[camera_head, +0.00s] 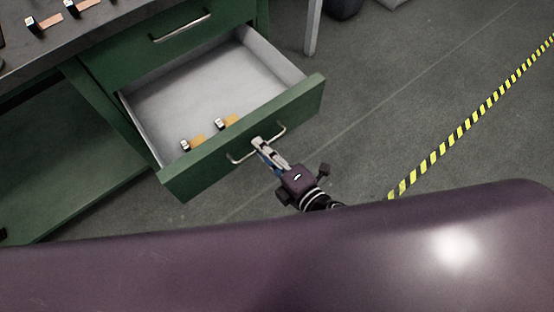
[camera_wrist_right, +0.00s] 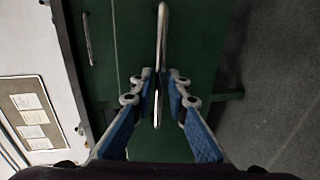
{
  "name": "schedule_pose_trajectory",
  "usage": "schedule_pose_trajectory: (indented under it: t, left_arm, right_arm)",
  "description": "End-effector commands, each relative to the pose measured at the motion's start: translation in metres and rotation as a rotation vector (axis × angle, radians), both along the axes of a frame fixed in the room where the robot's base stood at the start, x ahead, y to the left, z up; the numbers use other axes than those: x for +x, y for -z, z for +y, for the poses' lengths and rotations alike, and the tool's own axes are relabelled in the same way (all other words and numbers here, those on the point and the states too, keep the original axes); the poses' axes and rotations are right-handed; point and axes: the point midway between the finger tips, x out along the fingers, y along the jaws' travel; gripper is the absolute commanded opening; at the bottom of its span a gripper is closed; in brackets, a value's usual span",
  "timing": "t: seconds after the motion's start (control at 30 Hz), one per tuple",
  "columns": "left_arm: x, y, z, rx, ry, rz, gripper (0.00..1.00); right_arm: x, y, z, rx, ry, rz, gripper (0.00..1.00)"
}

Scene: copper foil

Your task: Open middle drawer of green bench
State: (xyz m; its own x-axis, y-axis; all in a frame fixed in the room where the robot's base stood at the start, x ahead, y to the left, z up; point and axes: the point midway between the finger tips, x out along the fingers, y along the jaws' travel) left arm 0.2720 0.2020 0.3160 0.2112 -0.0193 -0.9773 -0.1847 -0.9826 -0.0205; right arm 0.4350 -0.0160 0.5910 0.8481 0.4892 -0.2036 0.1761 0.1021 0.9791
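The green bench's middle drawer (camera_head: 243,140) stands pulled well out in the head view, its pale grey inside (camera_head: 205,95) showing. Its front carries a silver bar handle (camera_head: 280,132). My right gripper (camera_head: 259,142) is at the middle of this handle. In the right wrist view, the two fingers (camera_wrist_right: 161,88) lie close on either side of the bar handle (camera_wrist_right: 161,40) and look shut on it. My left gripper is not in view.
Two small items (camera_head: 220,124) lie in the open drawer near its front. A closed drawer with a handle (camera_head: 182,27) is above it. The grey bench top (camera_head: 60,50) holds similar small items. Yellow-black floor tape (camera_head: 470,122) runs at right, with open floor between.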

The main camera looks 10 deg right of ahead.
Motion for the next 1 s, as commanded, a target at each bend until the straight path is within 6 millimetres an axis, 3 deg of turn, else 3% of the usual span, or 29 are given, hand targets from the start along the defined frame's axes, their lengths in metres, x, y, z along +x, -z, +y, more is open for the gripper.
schedule_pose_trajectory:
  t: [0.53, 0.7, 1.0]
  left_arm:
    - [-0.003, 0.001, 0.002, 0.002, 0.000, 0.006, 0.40]
    - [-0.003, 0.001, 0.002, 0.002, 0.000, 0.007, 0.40]
    - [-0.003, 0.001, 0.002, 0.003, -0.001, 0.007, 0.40]
  right_arm:
    - [-0.077, -0.017, -0.044, 0.001, 0.001, 0.004, 0.15]
    - [-0.090, -0.021, -0.051, 0.000, 0.000, 0.002, 0.15]
    - [-0.094, -0.022, -0.054, -0.001, -0.001, 0.000, 0.15]
